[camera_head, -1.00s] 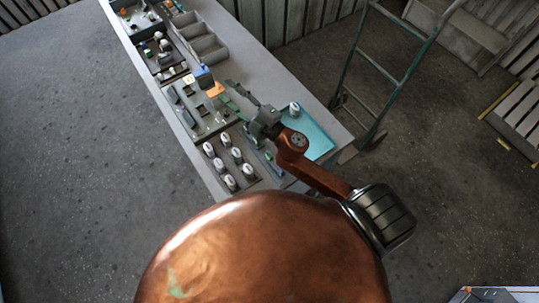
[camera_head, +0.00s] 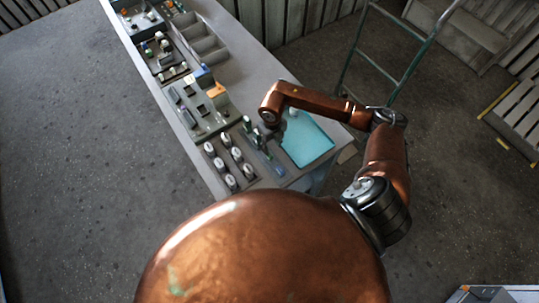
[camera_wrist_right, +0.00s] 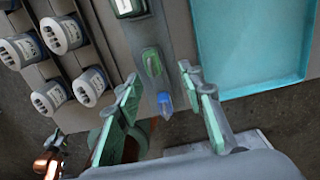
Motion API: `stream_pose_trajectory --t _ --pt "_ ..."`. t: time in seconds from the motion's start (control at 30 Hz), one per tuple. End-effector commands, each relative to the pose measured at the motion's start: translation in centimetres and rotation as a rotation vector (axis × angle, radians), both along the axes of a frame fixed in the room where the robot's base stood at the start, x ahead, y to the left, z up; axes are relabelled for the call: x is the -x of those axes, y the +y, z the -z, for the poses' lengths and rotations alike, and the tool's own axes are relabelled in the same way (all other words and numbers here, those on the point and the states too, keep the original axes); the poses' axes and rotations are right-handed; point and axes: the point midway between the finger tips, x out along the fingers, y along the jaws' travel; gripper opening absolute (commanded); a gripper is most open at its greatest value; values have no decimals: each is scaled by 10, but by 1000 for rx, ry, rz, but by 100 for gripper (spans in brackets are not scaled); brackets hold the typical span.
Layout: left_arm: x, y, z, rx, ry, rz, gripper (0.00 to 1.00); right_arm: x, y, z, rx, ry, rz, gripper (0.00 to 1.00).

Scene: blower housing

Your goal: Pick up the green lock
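The green lock (camera_wrist_right: 151,62) lies on a narrow grey strip (camera_wrist_right: 142,35) in the right wrist view. A blue lock (camera_wrist_right: 165,102) lies just below it on the same strip. My right gripper (camera_wrist_right: 158,77) is open, with one green-padded finger on each side of the strip. The green lock shows between and slightly beyond the fingertips, with nothing held. In the head view my right gripper (camera_head: 262,138) points down over the strip beside the cyan tray. The green lock is too small or hidden to tell there. My left gripper is not in view.
Several white cylindrical parts (camera_wrist_right: 66,35) stand in a rack left of the strip. A cyan tray (camera_wrist_right: 252,40) lies to the right. A dark part with a pale face (camera_wrist_right: 130,6) sits above the green lock. Farther along the table are part trays and grey bins (camera_head: 208,42).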

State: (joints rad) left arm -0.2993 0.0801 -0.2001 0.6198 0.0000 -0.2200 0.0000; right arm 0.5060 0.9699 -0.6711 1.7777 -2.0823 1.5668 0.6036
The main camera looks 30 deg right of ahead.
Motion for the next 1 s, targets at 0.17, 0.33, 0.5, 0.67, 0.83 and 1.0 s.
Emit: stream_pose_trajectory --t 0.17,0.33,0.5,0.67,0.83,1.0 --pt "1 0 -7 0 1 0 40 1 3 19 -4 4 -1 36" --pt "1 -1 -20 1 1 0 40 0 10 39 -8 6 -1 36" --pt "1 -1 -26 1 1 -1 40 -2 11 62 -7 5 -1 36" --pt "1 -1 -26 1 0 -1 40 -2 11 70 -6 1 -3 36" --pt "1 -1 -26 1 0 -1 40 -2 11 70 -6 1 -3 36" --pt "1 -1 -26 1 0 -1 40 -2 11 70 -6 1 -3 24"
